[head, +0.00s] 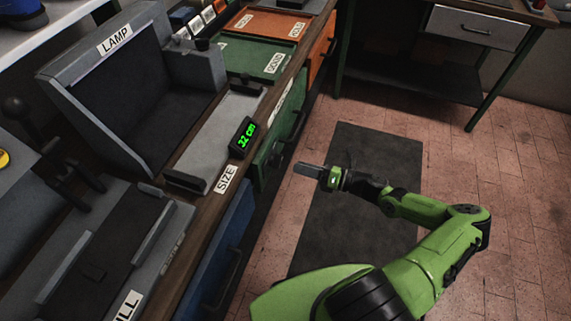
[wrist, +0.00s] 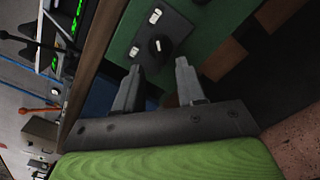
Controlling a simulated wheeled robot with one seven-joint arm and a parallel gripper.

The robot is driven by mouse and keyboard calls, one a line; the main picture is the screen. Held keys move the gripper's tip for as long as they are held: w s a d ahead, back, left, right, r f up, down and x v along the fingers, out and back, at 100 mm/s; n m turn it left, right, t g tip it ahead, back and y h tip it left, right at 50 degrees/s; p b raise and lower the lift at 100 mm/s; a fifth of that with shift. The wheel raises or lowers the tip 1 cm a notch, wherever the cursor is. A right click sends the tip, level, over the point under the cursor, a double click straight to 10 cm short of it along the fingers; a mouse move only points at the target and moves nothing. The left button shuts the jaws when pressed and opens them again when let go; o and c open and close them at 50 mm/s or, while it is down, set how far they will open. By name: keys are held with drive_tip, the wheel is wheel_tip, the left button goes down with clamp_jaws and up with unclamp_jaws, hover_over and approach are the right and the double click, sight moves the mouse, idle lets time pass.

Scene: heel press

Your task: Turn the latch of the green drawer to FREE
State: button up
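The green drawer (head: 290,118) is in the front of the workbench in the head view, and its green front (wrist: 210,22) fills the upper middle of the wrist view. A dark latch plate (wrist: 171,28) on it carries a black knob (wrist: 160,45) with a white mark and small white labels around it. The label words are too small to read. My gripper (head: 301,169) is in front of the drawer. In the wrist view my gripper (wrist: 158,66) is open, with nothing between its fingers. The knob shows just beyond the gap, apart from the fingertips.
A blue drawer (head: 229,237) is nearer, an orange drawer (head: 320,52) farther along. The SIZE gauge (head: 213,140) and LAMP housing (head: 105,62) stand on the bench above. A dark mat (head: 345,215) covers the floor beside it; a side table (head: 475,28) stands at the back.

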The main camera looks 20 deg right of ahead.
sight(276, 161)
drive_tip(key=x, duration=0.6)
drive_tip(key=shift+b, duration=0.35)
clamp_jaws()
